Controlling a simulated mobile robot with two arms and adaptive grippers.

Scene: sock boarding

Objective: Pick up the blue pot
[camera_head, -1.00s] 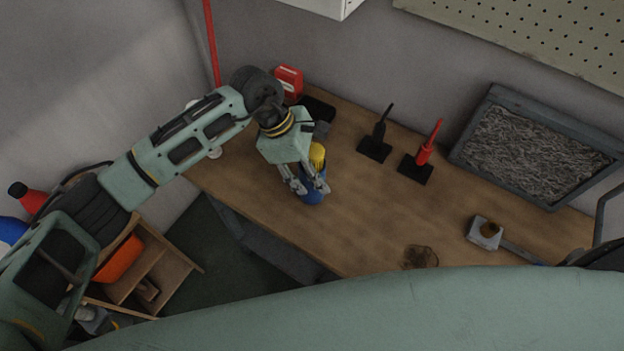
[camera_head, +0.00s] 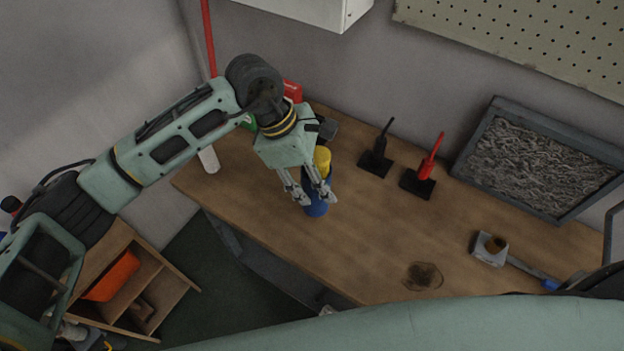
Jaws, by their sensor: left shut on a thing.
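The blue pot (camera_head: 317,208) is a small blue cylinder with something yellow (camera_head: 322,158) at its top. It is at the left part of the wooden workbench (camera_head: 365,225). My left gripper (camera_head: 318,199) reaches down from above and is shut on the blue pot, its fingers covering part of the side. Whether the pot's base touches the bench is hard to tell. My right gripper cannot be made out in the view.
A black tool (camera_head: 380,148) and a red tool (camera_head: 428,158) stand on dark bases behind. A grey tray of shavings (camera_head: 470,150) is at the back right. A metal block with a handle (camera_head: 490,249) lies at the right. A dark stain (camera_head: 423,276) marks the front. The middle is clear.

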